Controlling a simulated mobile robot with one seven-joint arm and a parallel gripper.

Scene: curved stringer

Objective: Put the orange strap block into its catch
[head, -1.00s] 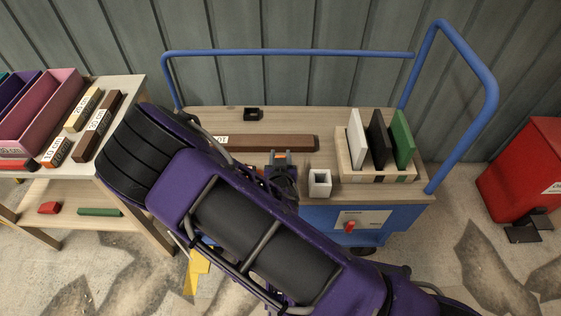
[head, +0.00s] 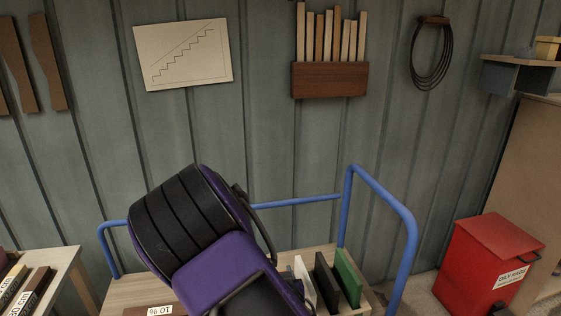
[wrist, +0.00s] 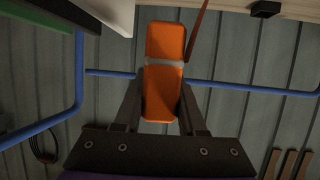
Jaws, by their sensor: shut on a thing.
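The orange strap block (wrist: 164,92) is in the wrist view, in two orange parts with a pale band between them. My gripper (wrist: 162,76) is shut on it, one dark finger on each side. The block is seen against the grey wall, and its height above the trolley cannot be told. In the head view my purple and black arm hides both gripper and block. I cannot pick out the catch for certain. A small black piece (wrist: 265,9) shows on the pale wooden surface at the top right of the wrist view.
The blue-railed trolley (head: 120,291) is partly behind my arm. White, black and green boards (head: 347,278) stand upright at its right. A brown labelled beam (head: 140,311) lies at the lower edge. A red bin (head: 490,265) stands right, a shelf table (head: 62,262) left.

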